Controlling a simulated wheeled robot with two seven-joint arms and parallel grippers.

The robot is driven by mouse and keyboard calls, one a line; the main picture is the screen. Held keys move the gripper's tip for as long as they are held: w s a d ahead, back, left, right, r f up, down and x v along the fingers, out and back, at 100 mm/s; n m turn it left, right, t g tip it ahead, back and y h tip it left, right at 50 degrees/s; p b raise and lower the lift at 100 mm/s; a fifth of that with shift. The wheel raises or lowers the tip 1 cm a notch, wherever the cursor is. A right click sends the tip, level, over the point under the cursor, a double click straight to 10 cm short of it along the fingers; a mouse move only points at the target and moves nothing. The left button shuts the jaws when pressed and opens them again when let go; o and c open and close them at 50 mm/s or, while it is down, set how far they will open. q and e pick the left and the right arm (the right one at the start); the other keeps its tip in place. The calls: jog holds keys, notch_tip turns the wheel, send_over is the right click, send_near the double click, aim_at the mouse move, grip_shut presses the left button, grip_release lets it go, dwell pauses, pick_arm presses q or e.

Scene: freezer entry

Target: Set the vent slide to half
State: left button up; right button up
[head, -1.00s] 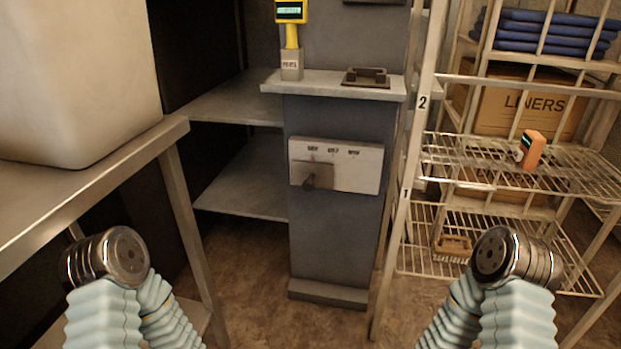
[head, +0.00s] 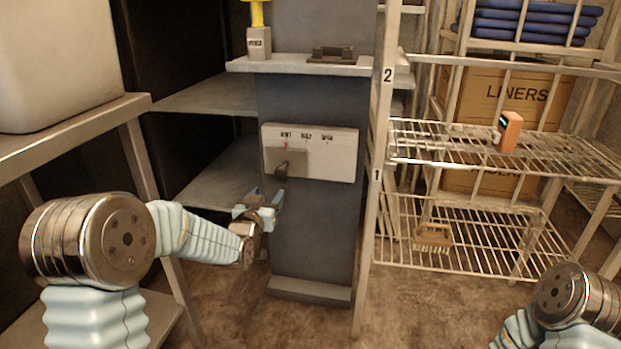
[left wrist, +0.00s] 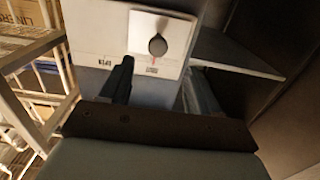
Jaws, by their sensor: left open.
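The vent panel (head: 335,155) is a pale plate on the front of a grey pillar, with a row of three labels. Its grey slide plate with a dark knob (head: 282,170) sits at the panel's left end, under the leftmost label. My left gripper (head: 263,203) is open and empty, just below and slightly left of the knob, apart from it. In the left wrist view the knob (left wrist: 158,46) shows beyond the gap between the open fingers (left wrist: 158,72), with a red mark beside it. My right gripper is out of view; only part of that arm shows.
A ledge (head: 240,66) above the panel holds a yellow device in a grey holder and a dark bracket. A wire rack (head: 385,150) stands close on the right. A metal table (head: 135,105) with a pale bin is at left. Floor before the pillar is clear.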

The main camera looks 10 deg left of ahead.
aim_at(280, 173)
pick_arm(q)
jog(key=w, duration=0.9)
jog(key=w+r+p, duration=0.1)
jog(key=w, duration=0.4)
jog(key=shift+d, duration=0.4)
grip_shut()
